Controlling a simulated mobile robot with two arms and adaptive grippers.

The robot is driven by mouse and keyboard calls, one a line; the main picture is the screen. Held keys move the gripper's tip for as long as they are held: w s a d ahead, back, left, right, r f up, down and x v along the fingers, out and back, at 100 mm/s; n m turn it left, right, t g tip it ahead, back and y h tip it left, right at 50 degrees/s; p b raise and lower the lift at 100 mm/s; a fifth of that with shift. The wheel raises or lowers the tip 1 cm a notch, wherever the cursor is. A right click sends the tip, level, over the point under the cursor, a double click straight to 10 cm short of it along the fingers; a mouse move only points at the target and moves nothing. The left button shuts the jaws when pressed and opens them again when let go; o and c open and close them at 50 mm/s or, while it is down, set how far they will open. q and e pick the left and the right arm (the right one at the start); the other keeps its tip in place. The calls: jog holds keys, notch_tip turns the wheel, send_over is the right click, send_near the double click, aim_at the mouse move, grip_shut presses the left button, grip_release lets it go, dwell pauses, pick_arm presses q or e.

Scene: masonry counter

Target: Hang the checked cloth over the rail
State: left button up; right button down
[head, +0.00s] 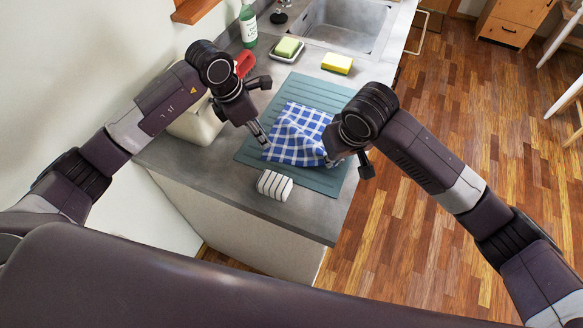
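The blue-and-white checked cloth (296,136) lies rumpled on a teal ribbed mat (323,94) on the grey counter. My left gripper (264,112) is at the cloth's left side with its fingers spread apart. One fingertip is at or just above the cloth's left edge. My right gripper (349,166) is at the cloth's lower right edge with its fingers apart. Its left finger overlaps the cloth's corner, and I cannot tell whether it touches. A thin pale bar (417,36) by the counter's far front side may be the rail.
A striped white-grey block (274,185) lies near the mat's lower left corner. Behind the mat are a green sponge on a dish (287,48), a yellow sponge (337,63), a green bottle (248,24) and a sink (344,24). A pale container (196,124) stands behind my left arm.

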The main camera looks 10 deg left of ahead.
aim_at(272, 154)
pick_arm(q)
jog(key=o, duration=0.4)
jog(key=shift+c, duration=1.2)
jog(key=shift+d+r, duration=0.15)
jog(key=shift+d, duration=0.05)
jog(key=shift+c, duration=0.2)
jog(key=shift+d+r+n+g+y, duration=1)
jog(key=shift+d+r+y, duration=0.25)
jog(key=shift+r, duration=1.35)
jog(key=shift+s+a+f, duration=0.1)
jog(key=shift+f, duration=4.85)
jog(key=c, duration=0.4)
grip_shut()
